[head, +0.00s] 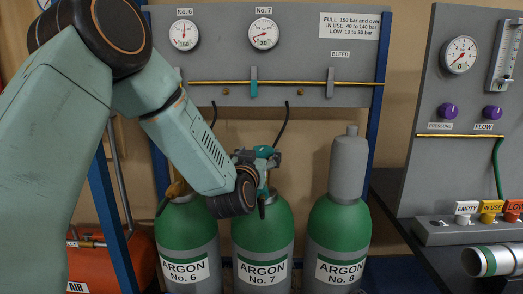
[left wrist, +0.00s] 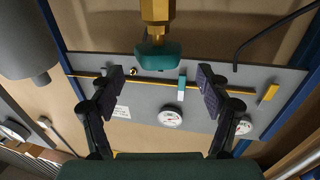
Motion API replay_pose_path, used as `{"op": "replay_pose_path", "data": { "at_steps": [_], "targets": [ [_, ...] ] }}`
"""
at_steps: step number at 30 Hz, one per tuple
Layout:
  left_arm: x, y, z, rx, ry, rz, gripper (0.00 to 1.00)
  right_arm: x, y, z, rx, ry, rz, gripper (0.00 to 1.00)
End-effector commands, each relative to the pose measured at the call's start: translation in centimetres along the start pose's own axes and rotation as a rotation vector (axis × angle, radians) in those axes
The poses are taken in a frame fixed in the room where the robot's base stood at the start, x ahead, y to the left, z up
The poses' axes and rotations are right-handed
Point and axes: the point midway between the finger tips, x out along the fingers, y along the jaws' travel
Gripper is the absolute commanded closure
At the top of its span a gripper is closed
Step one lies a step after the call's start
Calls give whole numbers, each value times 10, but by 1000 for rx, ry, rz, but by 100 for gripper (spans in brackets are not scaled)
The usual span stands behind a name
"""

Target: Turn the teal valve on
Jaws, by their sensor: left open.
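A teal knob on a brass stem (left wrist: 160,55) shows in the left wrist view, centred between and beyond the fingertips. A teal lever (head: 253,85) stands upright across the horizontal brass pipe on the panel; it also shows in the left wrist view (left wrist: 182,88). My left gripper (head: 262,157) is at the top of the green cylinder No. 7 (head: 263,232) and partly hides its valve. In the left wrist view its two dark fingers (left wrist: 160,78) are spread wide with nothing between their pads. I cannot tell whether they touch the knob. My right gripper is not in view.
Green cylinders No. 6 (head: 187,235) and No. 8 (head: 339,232) stand on either side; No. 8 has a grey cap (head: 348,168). The grey panel (head: 290,50) carries two gauges behind. A bench (head: 440,235) with a metal cylinder (head: 492,260) is at the right.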

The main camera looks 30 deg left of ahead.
Motion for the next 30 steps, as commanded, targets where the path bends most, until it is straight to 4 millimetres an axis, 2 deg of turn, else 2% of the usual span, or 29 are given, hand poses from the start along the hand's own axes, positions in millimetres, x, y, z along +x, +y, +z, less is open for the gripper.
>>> {"op": "replay_pose_path", "data": {
  "at_steps": [3, 9, 21, 30],
  "targets": [
    [19, -1, 0, 1, 3, 2, 24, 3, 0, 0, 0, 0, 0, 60],
    [40, -2, 0, 0, 1, 5, 24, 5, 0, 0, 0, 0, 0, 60],
    [45, -3, 0, 0, 0, 3, 24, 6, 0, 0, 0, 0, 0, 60],
    [44, -2, 0, 0, 0, 2, 47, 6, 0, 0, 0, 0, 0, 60]
  ]
}}
